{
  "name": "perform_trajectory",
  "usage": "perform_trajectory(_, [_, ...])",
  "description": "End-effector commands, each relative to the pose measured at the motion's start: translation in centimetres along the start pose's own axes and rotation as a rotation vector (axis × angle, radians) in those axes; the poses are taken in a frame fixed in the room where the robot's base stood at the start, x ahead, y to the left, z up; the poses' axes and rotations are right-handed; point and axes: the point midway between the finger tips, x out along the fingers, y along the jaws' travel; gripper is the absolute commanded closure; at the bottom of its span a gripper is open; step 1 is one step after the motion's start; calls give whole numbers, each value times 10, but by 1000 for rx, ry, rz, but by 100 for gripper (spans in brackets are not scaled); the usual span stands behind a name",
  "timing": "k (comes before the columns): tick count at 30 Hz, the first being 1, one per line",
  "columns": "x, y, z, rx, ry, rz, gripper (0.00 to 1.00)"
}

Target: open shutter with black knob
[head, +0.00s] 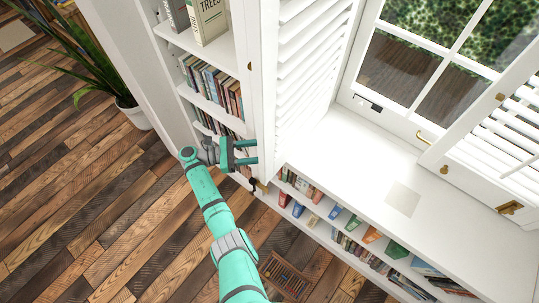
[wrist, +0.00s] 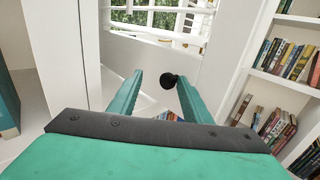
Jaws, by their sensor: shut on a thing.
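A white louvred shutter (head: 308,70) stands upright at the left of the window in the head view, its near edge close to my gripper. My gripper (head: 253,151) is at that edge, low down, with its teal fingers pointing right. In the wrist view, the round black knob (wrist: 168,81) shows between the fingertips of my gripper (wrist: 158,82), close to the right finger. My gripper is shut on the knob, though a gap seems to show on the left side. In the head view the knob is hidden or too small to make out.
A white bookcase (head: 210,48) stands left of the shutter. A white window seat (head: 350,175) with bookshelves below lies to the right. Another louvred shutter (head: 500,150) with brass fittings is at the far right. A potted plant (head: 134,115) stands left; the plank floor (head: 100,220) is mostly clear.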

Motion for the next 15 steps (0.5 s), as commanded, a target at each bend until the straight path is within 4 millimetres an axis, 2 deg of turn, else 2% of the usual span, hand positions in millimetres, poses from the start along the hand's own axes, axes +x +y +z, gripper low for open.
perform_trajectory(1, [4,14,7,11,2,7,96])
perform_trajectory(3, [0,17,8,13,1,1,96])
perform_trajectory(15, [-10,24,9,16,1,-12,96])
